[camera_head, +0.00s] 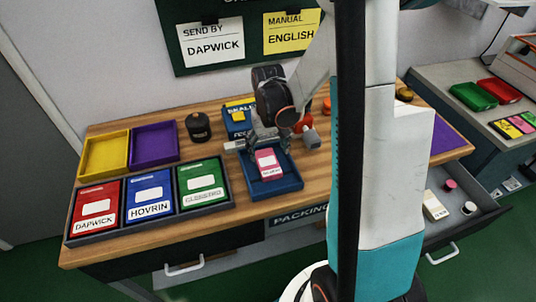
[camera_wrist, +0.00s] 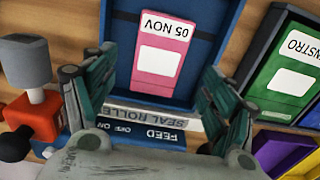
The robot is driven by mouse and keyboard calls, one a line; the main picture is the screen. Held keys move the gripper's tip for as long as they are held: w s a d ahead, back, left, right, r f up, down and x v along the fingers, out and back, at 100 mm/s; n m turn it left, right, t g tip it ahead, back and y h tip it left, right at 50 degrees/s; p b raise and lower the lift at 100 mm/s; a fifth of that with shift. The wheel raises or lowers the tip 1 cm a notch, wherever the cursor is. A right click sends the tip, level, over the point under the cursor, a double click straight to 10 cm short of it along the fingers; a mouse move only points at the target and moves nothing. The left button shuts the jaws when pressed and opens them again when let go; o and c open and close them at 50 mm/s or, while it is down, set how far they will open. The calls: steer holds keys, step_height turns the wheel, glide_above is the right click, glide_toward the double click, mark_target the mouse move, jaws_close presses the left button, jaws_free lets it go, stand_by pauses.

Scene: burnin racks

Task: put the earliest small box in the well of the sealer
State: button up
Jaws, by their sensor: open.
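A pink small box (camera_wrist: 160,50) with a white label reading "05 NOV" lies inside the blue well (camera_wrist: 200,28) of the sealer. In the head view the pink box (camera_head: 270,164) shows near the middle of the well (camera_head: 274,188). The sealer's bar (camera_wrist: 145,118), marked "SEAL ROLLER", and its "FEED" switch panel (camera_wrist: 135,134) are at the near side in the wrist view. My gripper (camera_wrist: 158,88) is open above the sealer bar, its fingers apart on either side of the box's near end. In the head view my gripper (camera_head: 266,140) partly hides the sealer.
Red (camera_head: 96,207), blue (camera_head: 149,193) and green (camera_head: 201,184) boxes stand in a dark rack left of the sealer. Yellow (camera_head: 104,154) and purple (camera_head: 154,144) trays lie behind. A red-and-grey item (camera_head: 308,134) stands close right of my gripper. An open drawer (camera_head: 465,220) holds small items.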

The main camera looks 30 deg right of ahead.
mark_target(268, 163)
steer(key=shift+r+p, duration=0.65)
steer(key=shift+r, duration=2.05)
